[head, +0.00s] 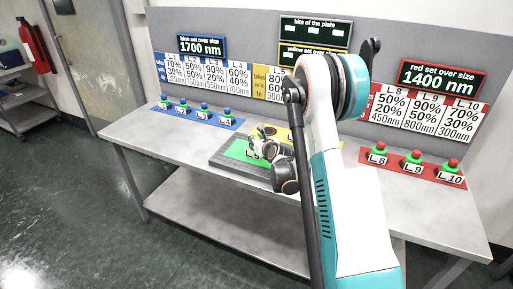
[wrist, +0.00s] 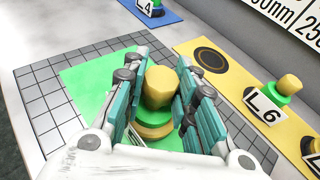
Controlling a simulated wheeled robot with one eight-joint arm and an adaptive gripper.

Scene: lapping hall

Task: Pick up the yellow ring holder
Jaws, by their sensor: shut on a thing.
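The yellow ring holder (wrist: 159,88) has a yellow knob on top, a green ring below it and a yellow base. It is between the two teal finger pads of my gripper (wrist: 157,95), which is shut on it. The holder is over the green square (wrist: 88,80) of the grey gridded plate (wrist: 40,95); I cannot tell whether its base touches it. In the head view my gripper (head: 265,140) is low over the green square, by a label reading L5 (head: 252,152), and mostly hides the holder.
A yellow mat (wrist: 232,85) to the right has an empty dark circle and another yellow-topped holder (wrist: 283,90) labelled L 6. A blue mat (head: 190,115) with several blue-topped holders is left. A red mat (head: 400,172) with red-topped holders is right. A panel of signs (head: 260,35) stands behind.

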